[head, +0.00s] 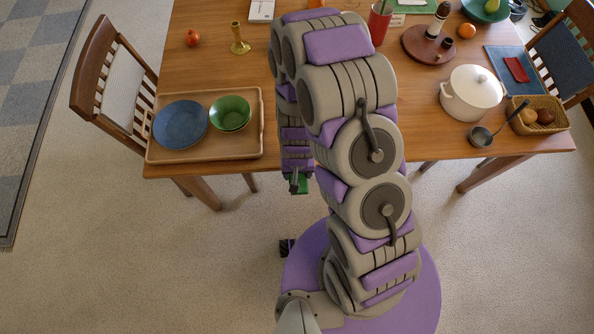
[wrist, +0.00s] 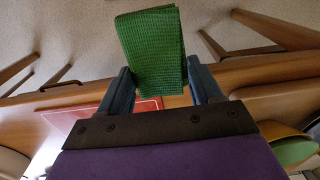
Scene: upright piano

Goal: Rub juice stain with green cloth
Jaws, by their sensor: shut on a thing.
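The green cloth (wrist: 150,45) is folded and textured, and it sits between the two fingers of my gripper (wrist: 161,82) in the wrist view. My gripper is shut on it. In the head view a small part of the cloth (head: 301,186) shows at the end of my arm, by my gripper (head: 296,178). It hangs just off the near edge of the wooden table (head: 220,65), over the floor side. I cannot make out a juice stain in either view; my arm hides the middle of the table.
A wooden tray (head: 245,148) with a blue plate (head: 181,124) and a green bowl (head: 231,113) stands at the table's near left. A white pot (head: 471,92), ladle (head: 482,137) and basket (head: 552,125) stand at the right. Chairs flank the table.

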